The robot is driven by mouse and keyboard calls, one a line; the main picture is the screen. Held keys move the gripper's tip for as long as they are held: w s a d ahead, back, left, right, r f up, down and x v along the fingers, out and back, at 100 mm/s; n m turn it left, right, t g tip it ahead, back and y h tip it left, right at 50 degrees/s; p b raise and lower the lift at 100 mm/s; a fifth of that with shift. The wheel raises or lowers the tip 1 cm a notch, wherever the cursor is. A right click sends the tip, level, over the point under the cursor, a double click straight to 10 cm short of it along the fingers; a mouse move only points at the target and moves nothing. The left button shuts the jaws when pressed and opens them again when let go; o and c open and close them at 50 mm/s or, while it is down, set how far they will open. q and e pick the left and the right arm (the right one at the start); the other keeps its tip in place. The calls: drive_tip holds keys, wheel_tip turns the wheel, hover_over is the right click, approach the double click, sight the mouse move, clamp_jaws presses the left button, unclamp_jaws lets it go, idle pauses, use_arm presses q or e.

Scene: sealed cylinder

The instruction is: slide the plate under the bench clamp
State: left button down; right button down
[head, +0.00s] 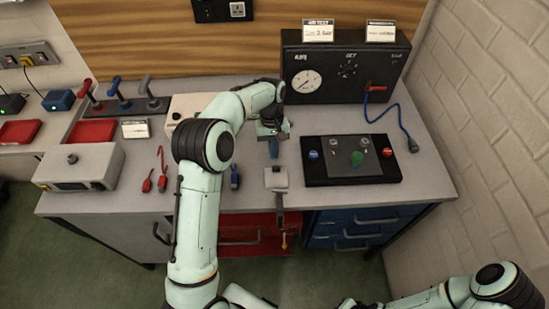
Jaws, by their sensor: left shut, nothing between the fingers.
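A grey bench clamp (276,178) sits at the bench's front edge, with its screw and handle hanging below in front of the drawers. A grey plate (348,157) with small fittings and a green piece lies on a black base (393,168) to the right of the clamp; I cannot tell for sure that this is the task's plate. My left gripper (273,152) is shut and empty, pointing down above the bench just behind the clamp, apart from it as far as I can see. My right arm is at the bottom right; its gripper (348,303) is partly cut off by the bottom edge.
A black gauge box (345,70) with a blue hose (396,108) stands at the back right. A grey box (82,166), red and blue hand tools (162,172) and upright levers (119,94) are at the left. A brick wall closes the right side.

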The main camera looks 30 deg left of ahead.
sight(278, 182)
use_arm(q)
drive_tip(key=shift+s+d, duration=0.85)
drive_tip(key=shift+s, duration=0.2)
use_arm(e)
drive_tip(key=shift+s+f, duration=0.35)
drive_tip(key=shift+f, duration=0.1)
drive_tip(key=shift+f, duration=0.1)
